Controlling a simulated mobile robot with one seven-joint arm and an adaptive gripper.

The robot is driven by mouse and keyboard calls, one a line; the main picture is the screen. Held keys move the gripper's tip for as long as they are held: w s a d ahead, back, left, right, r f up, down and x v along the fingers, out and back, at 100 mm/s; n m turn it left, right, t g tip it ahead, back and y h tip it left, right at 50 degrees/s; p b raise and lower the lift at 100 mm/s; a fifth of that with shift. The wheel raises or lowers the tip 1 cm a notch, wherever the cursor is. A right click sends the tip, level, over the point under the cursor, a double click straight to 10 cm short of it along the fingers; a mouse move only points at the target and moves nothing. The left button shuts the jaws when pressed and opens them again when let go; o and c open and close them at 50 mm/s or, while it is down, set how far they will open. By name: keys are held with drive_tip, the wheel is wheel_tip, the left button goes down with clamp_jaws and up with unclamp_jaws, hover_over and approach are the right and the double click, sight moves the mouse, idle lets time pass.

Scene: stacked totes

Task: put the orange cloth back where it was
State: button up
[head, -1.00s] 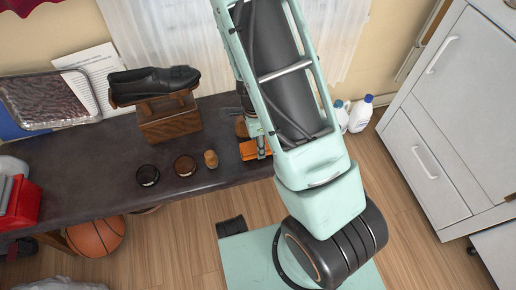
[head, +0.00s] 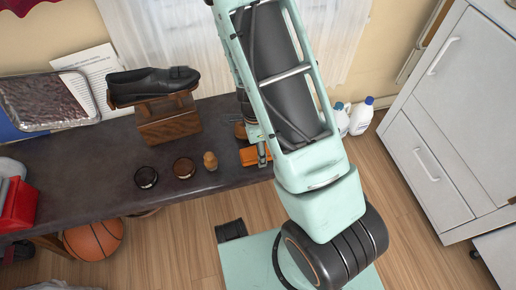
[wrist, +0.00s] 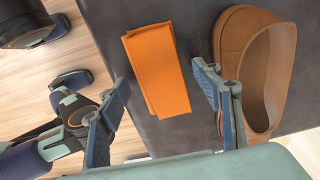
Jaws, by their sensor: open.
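The orange cloth (wrist: 158,70) is a folded rectangle lying flat on the dark bench top. In the head view the cloth (head: 250,157) is near the bench's front edge, partly hidden by my arm. My gripper (wrist: 160,82) is open, with one blue-grey finger on each side of the cloth in the wrist view. The right finger is close to the cloth's right side, and the left finger is farther off. I cannot tell whether either finger touches it. In the head view my gripper (head: 262,153) is mostly hidden by the arm.
A tan shoe (wrist: 228,45) stands just right of the right finger. On the bench (head: 90,190), two round tins (head: 146,177) and a small cork-like piece (head: 210,161) are left of the cloth. A black shoe (head: 150,85) rests on a wooden stand (head: 168,120).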

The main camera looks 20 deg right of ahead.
sight(256, 152)
wheel_tip(256, 152, up, 12)
drive_tip(key=p, duration=0.5)
drive_tip(key=shift+a+p, duration=0.3)
drive_tip(key=shift+p, duration=0.05)
drive_tip(key=shift+r, duration=0.1)
